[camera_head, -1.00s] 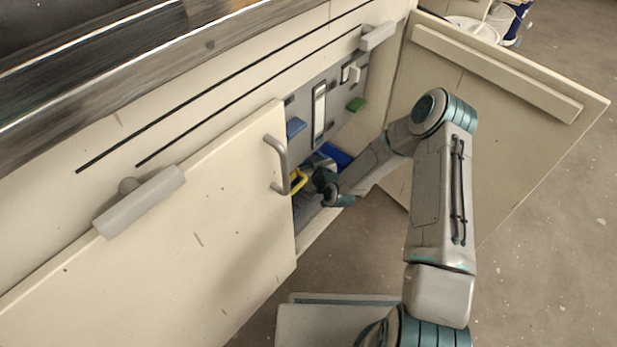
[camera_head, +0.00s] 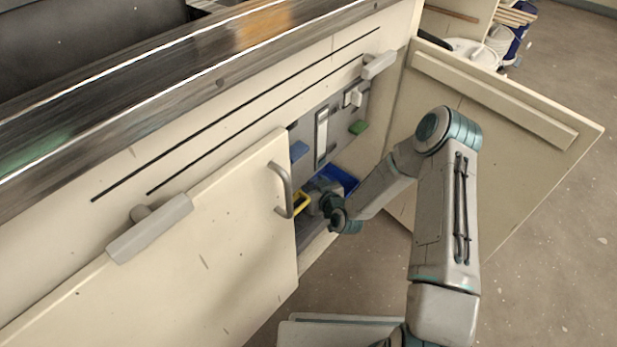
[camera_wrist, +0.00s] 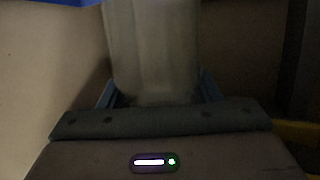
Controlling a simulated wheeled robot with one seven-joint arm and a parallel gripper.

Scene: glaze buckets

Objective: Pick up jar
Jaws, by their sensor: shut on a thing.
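The jar (camera_wrist: 152,45) fills the middle of the wrist view as a pale, greyish-green upright shape. My gripper (camera_wrist: 160,92) has a blue-grey finger on each side of its lower part and is shut on it. The jar's base is hidden behind the gripper body. In the head view my gripper (camera_head: 322,200) reaches into the open cabinet, and the jar cannot be made out there.
A blue bin (camera_head: 338,181) and a yellow handle-like thing (camera_head: 301,204) are close around my gripper in the cabinet. The left door (camera_head: 215,225) and open right door (camera_head: 490,130) flank the opening. Clear floor (camera_head: 560,240) lies to the right.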

